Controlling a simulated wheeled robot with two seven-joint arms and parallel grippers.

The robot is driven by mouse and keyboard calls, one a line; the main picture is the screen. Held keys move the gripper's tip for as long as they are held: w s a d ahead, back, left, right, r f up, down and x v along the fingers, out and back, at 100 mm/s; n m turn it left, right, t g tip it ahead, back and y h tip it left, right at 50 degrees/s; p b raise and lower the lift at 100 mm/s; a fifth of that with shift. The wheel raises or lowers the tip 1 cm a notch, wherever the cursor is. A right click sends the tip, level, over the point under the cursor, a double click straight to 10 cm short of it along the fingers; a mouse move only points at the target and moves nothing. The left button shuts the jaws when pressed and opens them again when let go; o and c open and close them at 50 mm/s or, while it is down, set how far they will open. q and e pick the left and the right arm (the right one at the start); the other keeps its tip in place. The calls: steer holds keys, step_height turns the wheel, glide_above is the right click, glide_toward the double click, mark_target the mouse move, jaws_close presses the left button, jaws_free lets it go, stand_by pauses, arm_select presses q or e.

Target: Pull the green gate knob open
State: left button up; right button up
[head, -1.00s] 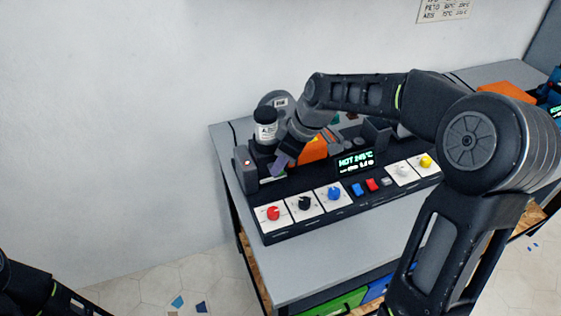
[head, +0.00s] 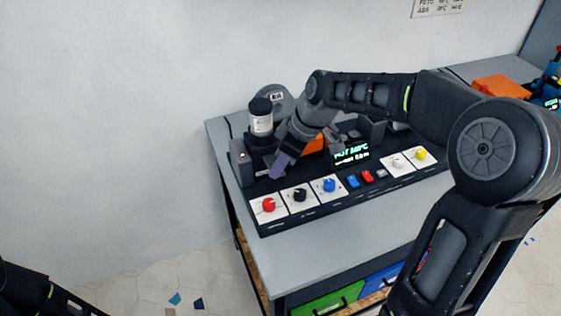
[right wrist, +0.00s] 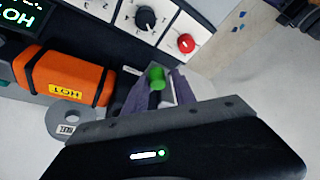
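The green gate knob (right wrist: 156,78) shows in the right wrist view, beside the black dial's white plate. It is hidden in the head view behind my right gripper. My right gripper (head: 277,168) reaches down over the back left of the dark control panel (head: 345,192). In the right wrist view, the purple fingers of my right gripper (right wrist: 160,88) stand apart with the green knob between them. I cannot tell whether either finger touches it. My left arm shows at the lower left of the head view, but its gripper is out of frame.
Red (head: 268,205), black (head: 299,195) and blue (head: 329,185) dials line the panel's front left. A dark-capped bottle (head: 261,118) stands behind the gripper. An orange block marked HOT (right wrist: 67,80) lies close beside the fingers. The bench's front strip is bare.

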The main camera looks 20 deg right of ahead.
steer(key=b+v, duration=0.1)
steer(key=v, duration=0.6)
steer(key=shift+r, duration=0.35)
steer(key=shift+s+d, duration=0.1)
steer(key=shift+s, duration=0.05)
